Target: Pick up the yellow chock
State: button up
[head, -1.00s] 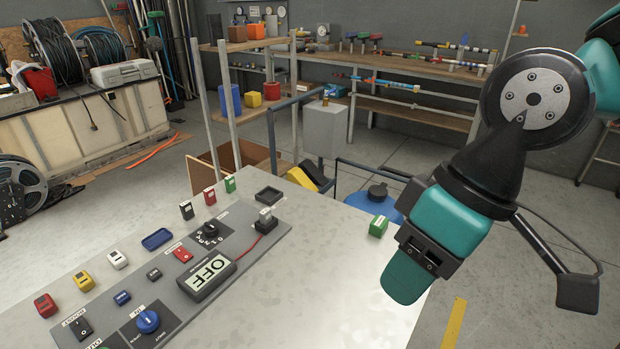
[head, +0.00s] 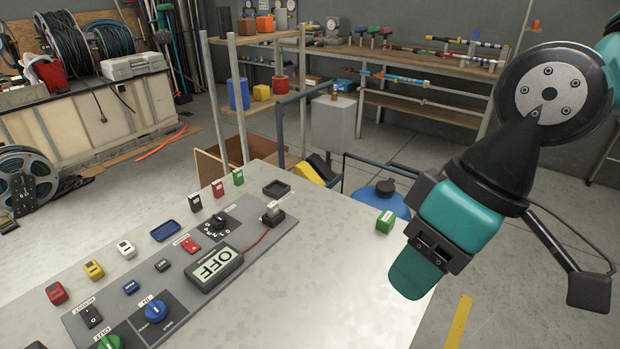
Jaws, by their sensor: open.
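A small yellow block (head: 93,270) with dark markings sits on the left side of the grey worktop (head: 330,270), between a red block (head: 57,293) and a white block (head: 126,249). A yellow wedge-like piece (head: 308,174), partly hidden, shows behind the worktop's far edge. I cannot tell which of these is the chock. My gripper (head: 411,274), teal and black, is over the right edge of the worktop, pointing down. It is open with nothing seen in it, well to the right of both yellow pieces. The second finger is not clearly visible.
A green block (head: 385,222) is close to my gripper.

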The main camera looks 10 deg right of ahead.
aim_at(304, 169)
jog(key=z, duration=0.05)
jog(key=k, duration=0.5)
jog(key=z, duration=1.3)
jog(key=i, duration=6.25)
jog(key=u, duration=2.7)
jog(key=i, duration=0.6)
jog(key=z, duration=0.1)
